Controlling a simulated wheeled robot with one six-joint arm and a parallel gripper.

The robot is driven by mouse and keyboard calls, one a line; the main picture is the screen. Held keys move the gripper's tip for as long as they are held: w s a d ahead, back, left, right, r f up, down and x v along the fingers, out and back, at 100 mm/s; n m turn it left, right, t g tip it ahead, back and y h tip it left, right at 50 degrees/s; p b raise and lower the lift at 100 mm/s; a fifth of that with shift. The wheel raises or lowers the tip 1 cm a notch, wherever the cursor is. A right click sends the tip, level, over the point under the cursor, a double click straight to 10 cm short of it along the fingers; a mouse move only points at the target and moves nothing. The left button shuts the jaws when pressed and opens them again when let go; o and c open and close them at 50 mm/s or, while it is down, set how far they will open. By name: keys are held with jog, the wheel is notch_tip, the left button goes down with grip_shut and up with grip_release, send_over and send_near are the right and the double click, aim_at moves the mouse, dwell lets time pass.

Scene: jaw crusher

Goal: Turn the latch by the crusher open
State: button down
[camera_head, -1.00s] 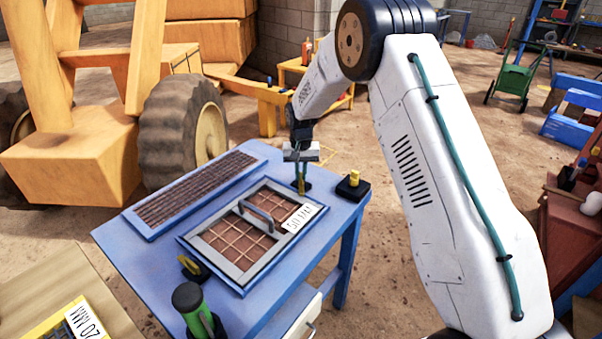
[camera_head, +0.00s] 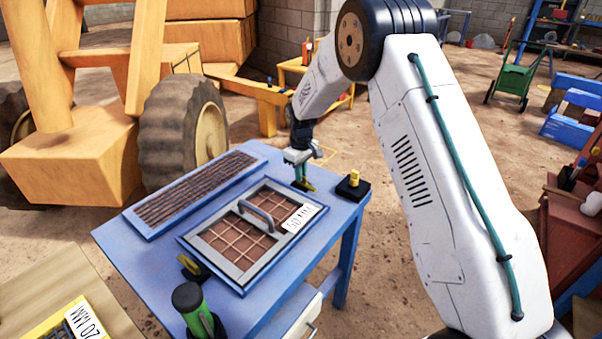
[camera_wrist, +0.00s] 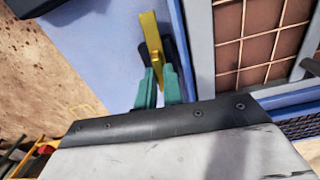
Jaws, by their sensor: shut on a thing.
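The latch (camera_head: 309,187) is a yellow tab on a dark base at the far edge of the grey-framed screen panel (camera_head: 239,277) on the blue table. It also shows in the wrist view (camera_wrist: 151,35), where the yellow tab sticks out past the fingertips. My gripper (camera_head: 301,175) points down over the latch. Its green fingers (camera_wrist: 158,88) are shut on the yellow tab in the wrist view. The fingers hide part of the latch and its base.
A second yellow-topped black block (camera_head: 353,186) stands to the right on the table (camera_head: 300,270). Another yellow latch (camera_head: 190,265) and a green cylinder (camera_head: 197,312) are at the near side. A ribbed grate (camera_head: 195,187) lies left of the panel, which has a raised handle (camera_head: 257,214).

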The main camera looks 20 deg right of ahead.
jog(key=shift+n, duration=0.5)
jog(key=c, duration=1.5)
grip_release()
notch_tip(320, 180, up, 8)
